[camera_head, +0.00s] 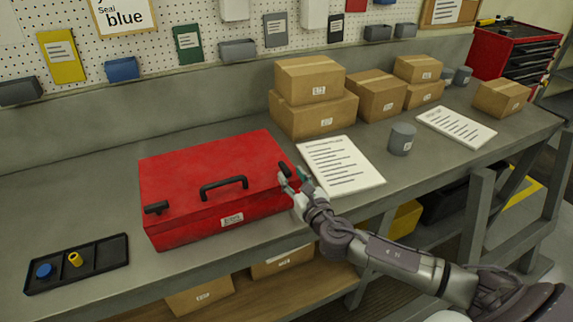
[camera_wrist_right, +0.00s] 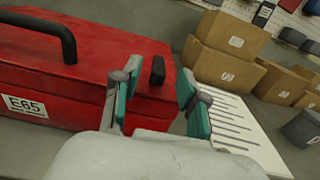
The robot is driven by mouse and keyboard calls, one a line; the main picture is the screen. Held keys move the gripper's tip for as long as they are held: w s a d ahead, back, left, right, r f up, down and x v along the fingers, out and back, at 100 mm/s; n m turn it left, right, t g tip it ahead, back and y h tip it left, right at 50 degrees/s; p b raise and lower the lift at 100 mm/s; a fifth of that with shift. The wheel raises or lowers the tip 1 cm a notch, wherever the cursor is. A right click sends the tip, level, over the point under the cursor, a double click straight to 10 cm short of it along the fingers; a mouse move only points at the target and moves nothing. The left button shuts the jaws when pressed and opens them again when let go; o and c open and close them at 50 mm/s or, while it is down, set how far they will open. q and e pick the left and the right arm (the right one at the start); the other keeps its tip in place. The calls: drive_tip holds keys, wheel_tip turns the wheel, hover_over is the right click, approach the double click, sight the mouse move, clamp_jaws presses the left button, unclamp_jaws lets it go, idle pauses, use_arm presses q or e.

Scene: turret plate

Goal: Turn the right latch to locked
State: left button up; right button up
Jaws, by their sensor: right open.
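A closed red case (camera_head: 200,178) with a black carry handle (camera_head: 224,189) lies on the grey workbench. Its right latch (camera_head: 284,168) is a small black piece at the case's right end; it also shows upright in the right wrist view (camera_wrist_right: 157,71). The left latch (camera_head: 157,207) is a black piece at the left end. My right gripper (camera_head: 294,180) is open and empty at the case's right end. In the right wrist view the fingers (camera_wrist_right: 157,95) stand on either side of the right latch, which appears between and beyond them. Contact cannot be told. My left gripper is out of view.
A printed sheet (camera_head: 341,166) lies just right of the case. A grey cup (camera_head: 402,139) and several cardboard boxes (camera_head: 313,112) stand farther right and behind. A black tray (camera_head: 96,263) with a blue and a yellow piece sits at the front left.

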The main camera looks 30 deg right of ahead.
sight(287, 170)
drive_tip(key=shift+w+d, duration=0.1)
drive_tip(key=shift+w, duration=1.85)
clamp_jaws()
